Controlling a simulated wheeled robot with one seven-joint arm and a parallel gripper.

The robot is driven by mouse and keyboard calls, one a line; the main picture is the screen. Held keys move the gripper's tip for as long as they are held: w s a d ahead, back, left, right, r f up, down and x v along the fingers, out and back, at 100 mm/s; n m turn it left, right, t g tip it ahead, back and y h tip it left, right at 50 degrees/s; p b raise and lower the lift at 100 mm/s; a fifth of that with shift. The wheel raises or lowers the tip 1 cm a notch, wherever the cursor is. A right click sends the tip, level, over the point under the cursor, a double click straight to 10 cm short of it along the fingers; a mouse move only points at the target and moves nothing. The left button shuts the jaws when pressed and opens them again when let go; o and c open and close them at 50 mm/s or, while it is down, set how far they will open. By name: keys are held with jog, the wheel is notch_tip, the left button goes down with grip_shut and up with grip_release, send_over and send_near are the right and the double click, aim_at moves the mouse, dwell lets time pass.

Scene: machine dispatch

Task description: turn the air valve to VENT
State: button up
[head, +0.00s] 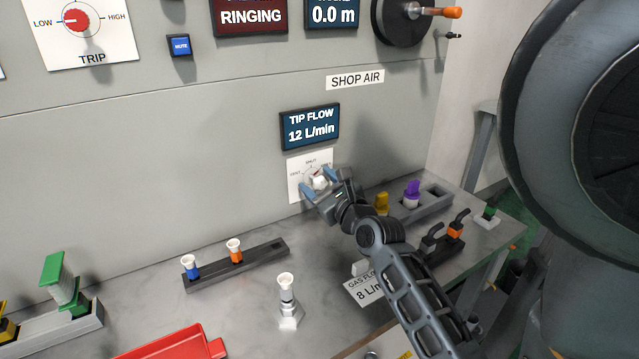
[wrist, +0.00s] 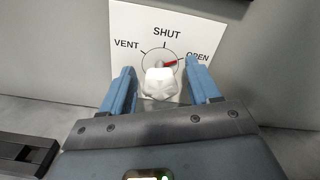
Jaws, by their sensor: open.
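The air valve is a white lobed knob (wrist: 159,84) on a white dial plate (wrist: 125,28) marked VENT, SHUT and OPEN. Its red pointer is turned toward OPEN. My gripper (wrist: 160,88) is open, with one blue finger on each side of the knob; whether either finger touches it I cannot tell. In the head view my gripper (head: 327,180) is at the dial plate (head: 295,187) on the grey wall panel and partly covers the knob (head: 319,182).
A TIP FLOW display (head: 310,127) reading 12 L/min is just above the dial. Below on the bench are a black rack (head: 262,254) with a blue and an orange fitting, a white-topped nozzle (head: 287,300), a red tray (head: 175,345) and a grey holder (head: 432,203) at right.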

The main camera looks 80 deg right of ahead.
jog(key=c, duration=1)
jog(key=shift+c, duration=0.2)
jog(key=n, duration=0.5)
jog(key=shift+n+p, duration=0.35)
jog(key=shift+n, duration=0.05)
jog(key=n, duration=0.6)
jog(key=shift+f, duration=0.1)
jog(key=n+b, duration=0.1)
jog(key=n, duration=0.5)
jog(key=shift+f+n, duration=0.1)
jog(key=shift+n, duration=0.3)
jog(key=n, duration=0.5)
jog(key=shift+n, duration=0.3)
